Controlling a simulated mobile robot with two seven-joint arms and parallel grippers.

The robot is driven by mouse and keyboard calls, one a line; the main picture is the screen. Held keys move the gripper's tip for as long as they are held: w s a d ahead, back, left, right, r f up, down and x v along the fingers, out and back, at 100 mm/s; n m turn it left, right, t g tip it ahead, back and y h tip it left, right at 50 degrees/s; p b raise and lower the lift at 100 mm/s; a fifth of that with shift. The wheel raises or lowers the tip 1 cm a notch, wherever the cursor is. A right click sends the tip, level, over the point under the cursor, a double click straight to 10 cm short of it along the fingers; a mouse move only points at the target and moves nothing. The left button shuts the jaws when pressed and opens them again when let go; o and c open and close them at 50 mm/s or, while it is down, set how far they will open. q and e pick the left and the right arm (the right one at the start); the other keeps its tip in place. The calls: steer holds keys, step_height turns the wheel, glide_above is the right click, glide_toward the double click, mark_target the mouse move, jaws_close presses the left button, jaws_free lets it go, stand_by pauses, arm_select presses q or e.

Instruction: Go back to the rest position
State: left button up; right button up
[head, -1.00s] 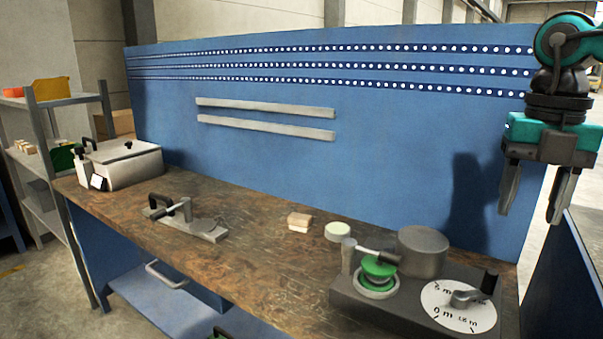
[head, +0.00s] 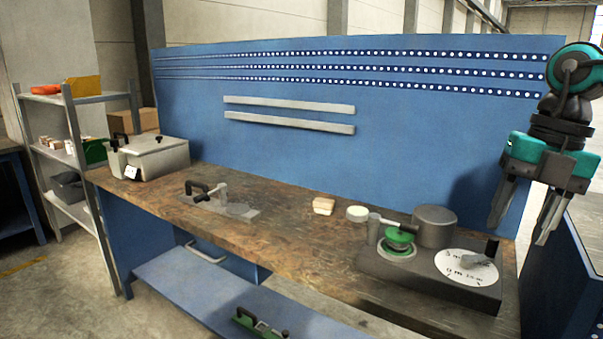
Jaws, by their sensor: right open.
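My right gripper (head: 522,222) shows at the right edge of the head view. It hangs with its fingers pointing down, spread apart and empty. It is in front of the right end of the blue back panel, clear of the bench top. My left gripper is not in view.
A blue panel (head: 420,140) stands behind. Shelves (head: 72,150) are at left.

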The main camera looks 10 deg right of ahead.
steer(key=w+a+f+m+t+y, duration=0.1)
steer(key=a+f+m+t+y, duration=0.15)
steer(key=f+m+t, duration=0.8)
steer(key=w+a+f+m+t+y, duration=0.1)
steer(key=a+f+m+t+y, duration=0.2)
steer(key=f, duration=1.4)
steer(key=s+a+f+m+g+h, duration=0.1)
steer(key=s+a+f+m+h, duration=0.1)
steer(key=s+a+f+m, duration=0.3)
steer(key=s+a+f+m+g+h+b, duration=0.1)
steer(key=s+a+f+m, duration=0.4)
steer(key=f, duration=0.6)
steer(key=a+m+g+h, duration=0.1)
steer(key=a+m+h, duration=0.1)
steer(key=shift+a+f, duration=0.35)
steer(key=shift+a, duration=0.05)
steer(key=shift+m, duration=0.25)
